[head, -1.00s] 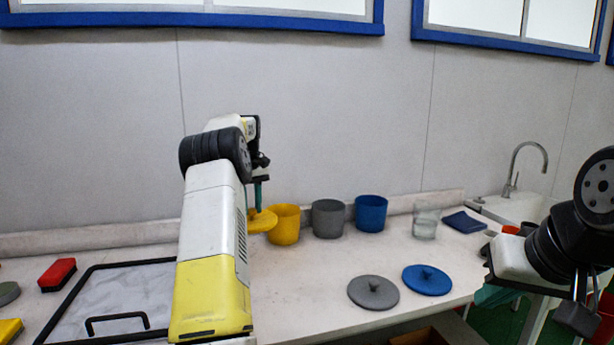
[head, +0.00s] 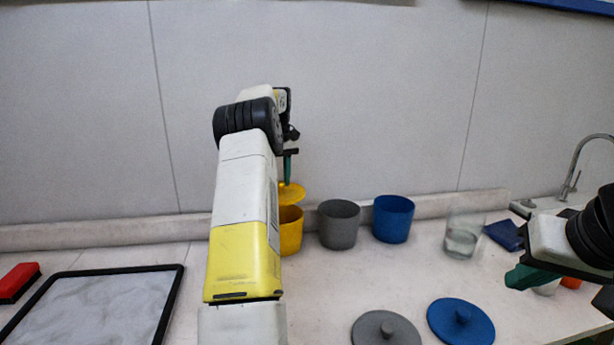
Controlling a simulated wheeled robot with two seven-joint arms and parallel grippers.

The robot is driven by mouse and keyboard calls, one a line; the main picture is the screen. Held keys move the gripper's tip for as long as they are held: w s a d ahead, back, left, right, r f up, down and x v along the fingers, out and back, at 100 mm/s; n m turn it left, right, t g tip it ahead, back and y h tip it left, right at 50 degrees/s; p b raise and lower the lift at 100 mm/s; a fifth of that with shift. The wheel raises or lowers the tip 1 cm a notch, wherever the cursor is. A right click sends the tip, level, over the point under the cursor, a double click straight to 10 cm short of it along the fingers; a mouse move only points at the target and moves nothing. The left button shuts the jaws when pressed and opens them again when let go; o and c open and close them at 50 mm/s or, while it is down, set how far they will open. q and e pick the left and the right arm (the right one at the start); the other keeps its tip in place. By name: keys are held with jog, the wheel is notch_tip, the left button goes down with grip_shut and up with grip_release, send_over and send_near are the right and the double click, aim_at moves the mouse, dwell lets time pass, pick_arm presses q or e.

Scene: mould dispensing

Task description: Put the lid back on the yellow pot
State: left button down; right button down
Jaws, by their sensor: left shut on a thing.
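The yellow pot (head: 291,235) stands on the worktop toward the back, its left part hidden behind my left arm. The yellow lid (head: 291,193) is over the pot's mouth, roughly level, partly hidden by my arm. I cannot tell whether it touches the rim. My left gripper (head: 288,172) is shut on the lid from above, pointing down. My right gripper (head: 529,277) is at the right, over the worktop near the glass, away from the pot. Its teal finger shows, but its opening cannot be made out.
A grey pot (head: 339,228) and a blue pot (head: 393,220) stand open right of the yellow pot. A grey lid (head: 386,331) and a blue lid (head: 461,322) lie in front. A glass (head: 462,240) stands further right. A black-framed tray (head: 95,310) is at the left.

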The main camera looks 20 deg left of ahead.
pick_arm(q)
jog(key=shift+f, duration=3.2)
jog(key=shift+f, duration=0.1)
jog(key=c, duration=1)
grip_release()
jog(key=o, duration=0.5)
jog(key=shift+r, duration=3.5)
